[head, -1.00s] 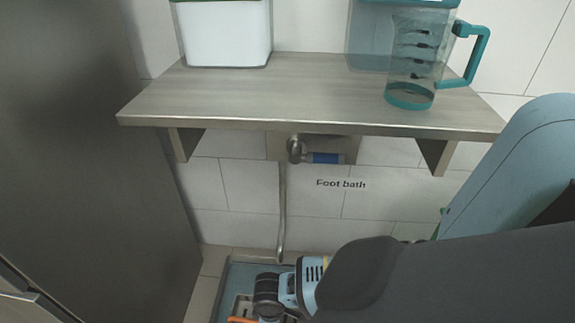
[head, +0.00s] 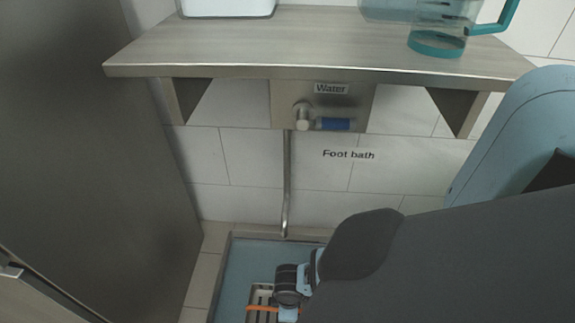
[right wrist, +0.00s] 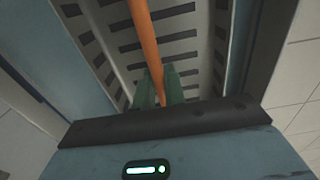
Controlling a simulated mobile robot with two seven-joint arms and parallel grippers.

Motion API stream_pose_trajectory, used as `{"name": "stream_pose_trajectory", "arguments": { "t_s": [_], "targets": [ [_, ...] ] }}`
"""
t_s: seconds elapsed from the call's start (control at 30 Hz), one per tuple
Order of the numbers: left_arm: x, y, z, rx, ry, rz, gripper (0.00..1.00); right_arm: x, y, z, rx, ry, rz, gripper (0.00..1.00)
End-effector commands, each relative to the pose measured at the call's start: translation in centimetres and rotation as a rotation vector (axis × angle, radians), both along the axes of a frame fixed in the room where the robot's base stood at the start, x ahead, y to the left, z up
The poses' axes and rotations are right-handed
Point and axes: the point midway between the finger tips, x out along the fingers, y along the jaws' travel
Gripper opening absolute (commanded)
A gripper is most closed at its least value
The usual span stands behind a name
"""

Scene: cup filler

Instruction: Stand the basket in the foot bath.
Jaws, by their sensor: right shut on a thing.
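The basket (right wrist: 175,50) is grey slotted metal with an orange handle (right wrist: 146,35). In the right wrist view the green fingers of my right gripper (right wrist: 158,90) are shut on the handle. In the head view the basket (head: 259,294) and handle (head: 262,308) show at the bottom, partly behind my right wrist and cut by the frame edge. The foot bath (head: 240,262) is a rimmed basin with a blue-grey inside, under the "Foot bath" label. The basket appears over or within it; I cannot tell whether it touches the floor. My left gripper is out of view.
A shelf (head: 300,50) with a white container (head: 228,8) and a teal-handled jug (head: 438,40) is above. Below it are a water tap (head: 303,117) and a thin pipe (head: 287,185) down to the basin's back edge. A dark panel (head: 80,120) stands at left.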

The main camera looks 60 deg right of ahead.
Motion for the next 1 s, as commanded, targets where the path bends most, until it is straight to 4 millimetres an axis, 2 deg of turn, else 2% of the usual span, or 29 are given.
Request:
{"name": "stream_pose_trajectory", "arguments": {
  "t_s": [0.13, 0.4, 0.8, 0.83, 0.97, 1.0],
  "targets": [
    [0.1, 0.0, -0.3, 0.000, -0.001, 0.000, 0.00, 0.1, 0.0, -0.4, 0.000, -0.001, 0.000, 0.00],
    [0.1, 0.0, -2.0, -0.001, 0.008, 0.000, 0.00, 0.1, 0.1, -3.6, 0.000, -0.001, 0.000, 0.00],
    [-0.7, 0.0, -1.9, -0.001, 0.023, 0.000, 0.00, 0.1, 0.0, -3.9, 0.001, -0.002, 0.000, 0.00],
    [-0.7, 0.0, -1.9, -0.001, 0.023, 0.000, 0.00, 0.0, 0.0, -3.9, 0.000, -0.001, 0.000, 0.16],
    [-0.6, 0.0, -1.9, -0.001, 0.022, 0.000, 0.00, 0.0, 0.0, -3.8, 0.000, -0.001, 0.000, 0.33],
    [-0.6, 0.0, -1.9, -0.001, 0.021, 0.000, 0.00, 0.0, 0.0, -3.8, 0.000, -0.001, 0.000, 0.34]
  ]
}}
